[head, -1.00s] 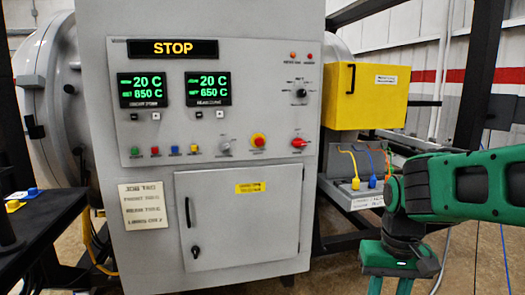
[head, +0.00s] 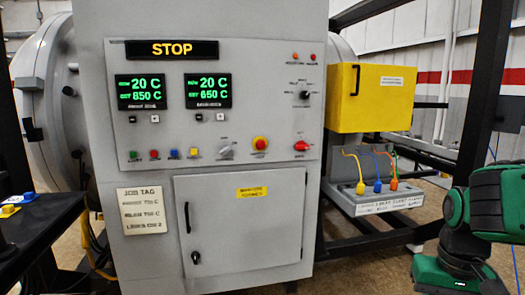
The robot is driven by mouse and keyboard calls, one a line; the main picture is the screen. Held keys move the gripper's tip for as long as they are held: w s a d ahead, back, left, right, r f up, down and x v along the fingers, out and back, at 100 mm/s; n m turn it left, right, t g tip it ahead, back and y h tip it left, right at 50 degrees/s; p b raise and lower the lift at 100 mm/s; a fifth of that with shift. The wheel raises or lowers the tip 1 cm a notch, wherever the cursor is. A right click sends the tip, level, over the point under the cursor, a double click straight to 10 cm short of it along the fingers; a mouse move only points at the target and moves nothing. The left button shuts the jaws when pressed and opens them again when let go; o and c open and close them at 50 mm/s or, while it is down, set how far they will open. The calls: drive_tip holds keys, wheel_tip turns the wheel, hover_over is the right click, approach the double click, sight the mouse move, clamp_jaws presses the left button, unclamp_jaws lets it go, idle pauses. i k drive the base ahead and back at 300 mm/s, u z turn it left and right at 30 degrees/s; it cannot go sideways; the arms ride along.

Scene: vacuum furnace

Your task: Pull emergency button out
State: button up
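A red switch (head: 301,146) is right of the button. A cabinet door (head: 243,225) with black handles is below. A yellow box (head: 370,97) and a grey socket block (head: 375,197) with coloured plugs stand between the panel and my arm. The display (head: 172,49) reads STOP.

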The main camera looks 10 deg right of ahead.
sight(260, 145)
drive_tip(key=z, duration=0.05)
drive_tip(key=i, duration=1)
drive_tip(key=u, duration=0.05)
